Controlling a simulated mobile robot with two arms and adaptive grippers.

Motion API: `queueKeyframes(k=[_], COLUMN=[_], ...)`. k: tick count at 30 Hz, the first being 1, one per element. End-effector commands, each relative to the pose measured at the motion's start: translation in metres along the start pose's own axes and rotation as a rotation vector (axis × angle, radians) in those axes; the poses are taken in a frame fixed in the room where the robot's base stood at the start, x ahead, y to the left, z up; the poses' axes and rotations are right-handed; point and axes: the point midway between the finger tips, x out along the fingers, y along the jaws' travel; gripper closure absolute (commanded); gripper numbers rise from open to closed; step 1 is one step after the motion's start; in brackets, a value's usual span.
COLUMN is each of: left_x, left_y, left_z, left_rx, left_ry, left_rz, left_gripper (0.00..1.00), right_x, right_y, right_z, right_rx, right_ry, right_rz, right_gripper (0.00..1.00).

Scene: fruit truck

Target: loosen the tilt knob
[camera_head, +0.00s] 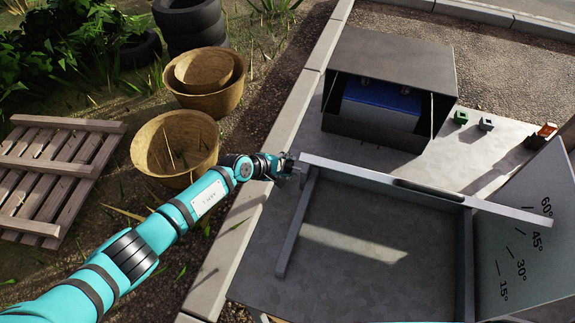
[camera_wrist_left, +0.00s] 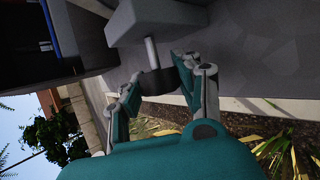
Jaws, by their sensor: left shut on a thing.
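The tilt knob (camera_wrist_left: 158,83) is a dark round piece on a short metal shaft at the end of a grey bar, seen in the left wrist view. My left gripper (camera_wrist_left: 157,76) is shut on it, one finger on each side. In the head view the left gripper (camera_head: 287,168) is at the left end of the grey tilt frame (camera_head: 375,177), where its fingers largely hide the knob. A grey panel (camera_head: 530,240) with angle marks from 15° to 60° stands at the frame's right. My right gripper is not in view.
A dark open box (camera_head: 397,62) with a blue battery (camera_head: 380,106) inside stands behind the frame. Small green (camera_head: 461,117) and grey (camera_head: 486,123) blocks and an orange item (camera_head: 546,131) lie at its right. Baskets (camera_head: 174,147), a pallet (camera_head: 55,170) and tires (camera_head: 190,22) are on the ground at left.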

Motion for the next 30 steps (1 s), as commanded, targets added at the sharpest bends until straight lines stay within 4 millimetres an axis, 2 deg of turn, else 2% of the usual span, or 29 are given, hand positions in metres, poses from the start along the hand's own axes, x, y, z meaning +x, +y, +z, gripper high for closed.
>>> queueKeyframes(k=[1,2,7,16,20,25,30], left_x=[0.0,0.0,0.0,-0.001,-0.009,-0.033,-0.067], left_y=[0.001,0.001,0.001,0.0,0.0,-0.001,0.0], left_z=[0.0,0.0,0.0,0.0,-0.001,-0.001,-0.001], left_rx=[-0.001,-0.001,0.0,0.001,0.003,0.004,0.005], left_ry=[0.0,0.0,0.0,0.0,0.0,0.001,0.002], left_rz=[0.002,0.002,0.001,0.001,0.001,0.001,0.002], left_gripper=[0.99,0.66,0.43,0.42,0.42,0.42,0.42], right_x=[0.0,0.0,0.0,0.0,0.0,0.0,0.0], right_y=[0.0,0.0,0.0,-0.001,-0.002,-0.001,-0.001], right_z=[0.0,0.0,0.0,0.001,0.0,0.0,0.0], right_rx=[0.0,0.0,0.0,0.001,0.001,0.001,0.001], right_ry=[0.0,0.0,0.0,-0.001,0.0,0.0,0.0], right_rz=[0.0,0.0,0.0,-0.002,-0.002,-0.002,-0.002], right_gripper=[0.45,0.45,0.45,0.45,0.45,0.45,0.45])
